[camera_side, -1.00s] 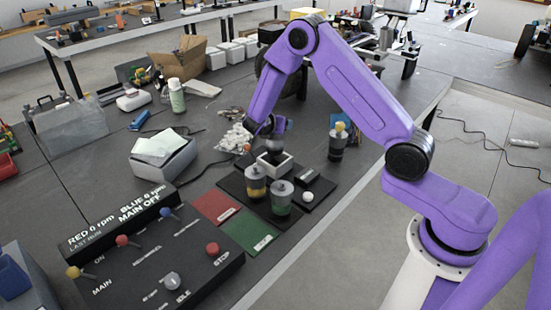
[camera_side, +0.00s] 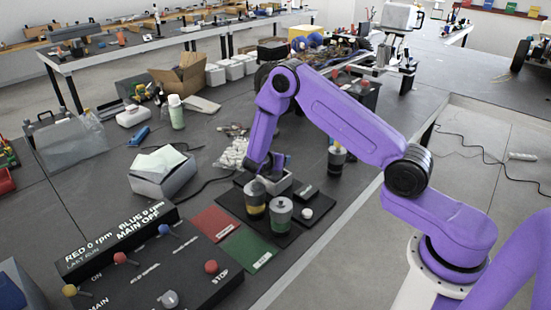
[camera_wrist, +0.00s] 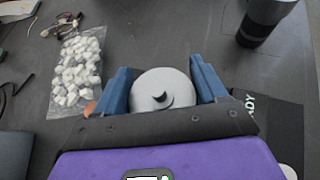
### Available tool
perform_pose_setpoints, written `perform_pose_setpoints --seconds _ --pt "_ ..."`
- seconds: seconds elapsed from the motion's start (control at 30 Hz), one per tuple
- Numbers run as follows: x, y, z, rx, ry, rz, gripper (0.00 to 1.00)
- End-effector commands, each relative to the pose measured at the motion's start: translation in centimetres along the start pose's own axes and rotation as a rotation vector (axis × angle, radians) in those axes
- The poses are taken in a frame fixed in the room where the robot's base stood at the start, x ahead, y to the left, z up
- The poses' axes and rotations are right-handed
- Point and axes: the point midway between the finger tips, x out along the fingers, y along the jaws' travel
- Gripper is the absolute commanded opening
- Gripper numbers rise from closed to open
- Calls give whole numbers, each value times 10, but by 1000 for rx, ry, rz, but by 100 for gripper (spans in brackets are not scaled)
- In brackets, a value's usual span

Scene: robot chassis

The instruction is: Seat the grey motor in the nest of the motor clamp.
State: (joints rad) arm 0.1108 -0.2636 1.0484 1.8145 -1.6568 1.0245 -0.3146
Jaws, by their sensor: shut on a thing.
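The grey motor (camera_wrist: 160,90) shows in the wrist view as a round grey top with a dark shaft mark in its middle. My gripper (camera_wrist: 162,88) is shut on it, one blue finger on each side. In the side view my gripper (camera_side: 272,165) is low at the motor clamp, whose pale square nest (camera_side: 284,186) stands on a black base. The arm and fingers hide most of the motor and nest there. I cannot tell how deep the motor sits in the nest. In the wrist view the nest is hidden below the motor and gripper.
A yellow-banded canister (camera_side: 255,197) and a green-banded one (camera_side: 280,212) stand close in front of the clamp. A dark cylinder (camera_side: 337,160) stands to the right. A bag of white pieces (camera_wrist: 78,70) lies left. A control panel (camera_side: 150,265) is at the front left.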

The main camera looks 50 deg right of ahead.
Motion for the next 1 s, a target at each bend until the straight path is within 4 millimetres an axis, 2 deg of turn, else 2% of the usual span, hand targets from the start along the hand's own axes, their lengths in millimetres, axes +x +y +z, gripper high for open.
perform_pose_setpoints --seconds 0.17,0.2,0.27,0.67,0.77,1.0 --pt "1 1 -1 1 -4 1 0" --pt "2 0 -3 -1 0 0 78" --pt "1 0 -3 -1 0 0 97" --pt "-2 0 1 0 0 1 97" --pt "-14 1 0 -1 0 3 97" --pt "-62 1 0 -2 0 4 97"
